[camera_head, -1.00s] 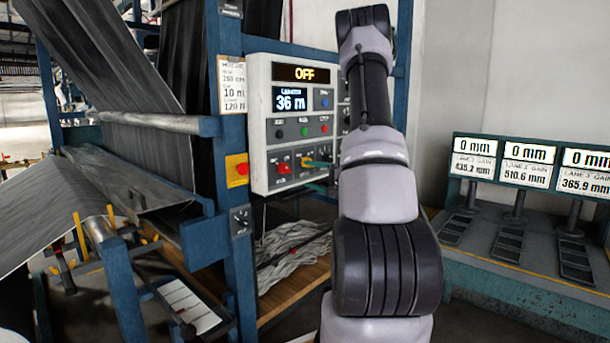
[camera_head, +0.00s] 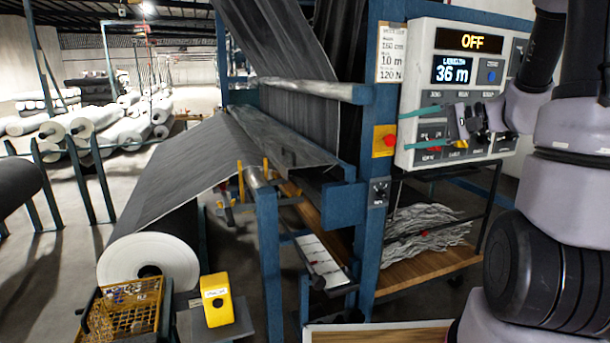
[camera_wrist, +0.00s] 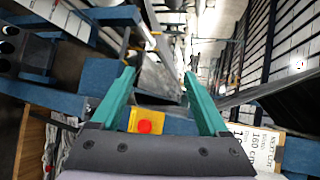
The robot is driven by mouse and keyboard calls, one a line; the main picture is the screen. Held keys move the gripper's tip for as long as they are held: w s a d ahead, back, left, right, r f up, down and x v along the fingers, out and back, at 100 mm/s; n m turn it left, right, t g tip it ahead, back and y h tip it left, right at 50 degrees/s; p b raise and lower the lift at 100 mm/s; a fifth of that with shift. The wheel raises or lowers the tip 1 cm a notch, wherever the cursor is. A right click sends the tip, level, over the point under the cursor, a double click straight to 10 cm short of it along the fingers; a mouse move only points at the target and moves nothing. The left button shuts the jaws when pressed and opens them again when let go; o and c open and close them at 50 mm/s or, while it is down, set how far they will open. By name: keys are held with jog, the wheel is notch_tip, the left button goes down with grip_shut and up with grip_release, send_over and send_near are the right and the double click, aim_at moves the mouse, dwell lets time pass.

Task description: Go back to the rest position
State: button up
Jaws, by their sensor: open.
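My gripper (camera_head: 408,129) is in front of the left part of the grey control panel (camera_head: 470,40) in the head view, its teal fingers pointing left. In the wrist view my gripper (camera_wrist: 158,74) shows its two teal fingers spread apart with nothing held between them. My arm rises along the right edge of the head view and bends back to the panel. The panel reads OFF and 36 m. The gripper hides some of its lower buttons. I cannot tell whether the gripper touches the panel.
A red button on a yellow plate (camera_head: 385,141) sits on the blue frame left of the panel; it also shows in the wrist view (camera_wrist: 144,126). Open floor lies beyond.

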jog(key=s+a+r+n+g+h, duration=0.2)
jog(key=s+a+n+g+h, duration=0.25)
jog(key=s, duration=0.75)
jog(key=s+d+r+m+t+h, duration=0.1)
jog(key=s+d+r+t+h, duration=0.1)
jog(key=s+r+t+h, duration=0.2)
jog(key=shift+s+d+r+h, duration=0.25)
jog(key=shift+s+r+h, duration=0.1)
jog(key=shift+s+h, duration=0.55)
jog(key=shift+w, duration=0.1)
